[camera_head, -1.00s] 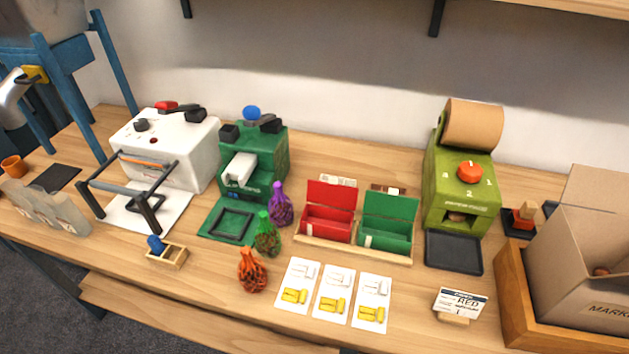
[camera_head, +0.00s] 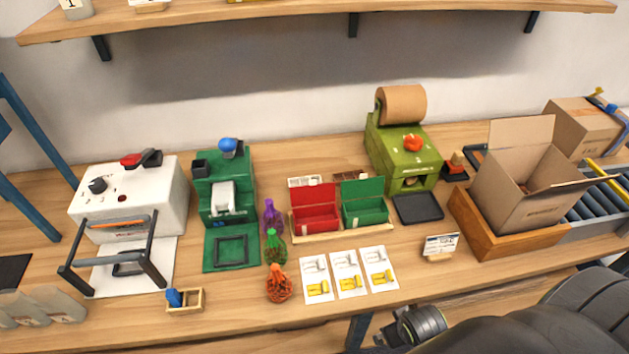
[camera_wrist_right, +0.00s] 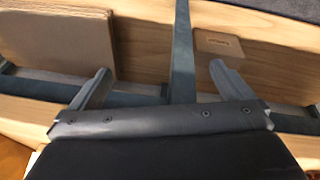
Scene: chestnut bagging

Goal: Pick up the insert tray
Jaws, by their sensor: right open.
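My right arm (camera_head: 520,318) comes in at the lower right of the head view, in front of the table edge. In the right wrist view my right gripper (camera_wrist_right: 159,67) is open, with nothing between its fingers. A stack of brown cardboard sheets (camera_wrist_right: 57,40) lies at the upper left there, and a small flat brown block (camera_wrist_right: 219,44) sits beyond the right finger. I cannot tell which thing is the insert tray. On the table a shallow wooden tray (camera_head: 345,233) holds a red box (camera_head: 314,212) and a green box (camera_head: 364,208). My left gripper is not in view.
An open carton (camera_head: 528,190) sits in a wooden holder (camera_head: 478,222) at the right, by a roller conveyor (camera_head: 590,207). A blue-grey bar (camera_wrist_right: 182,50) crosses the right wrist view between the fingers.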

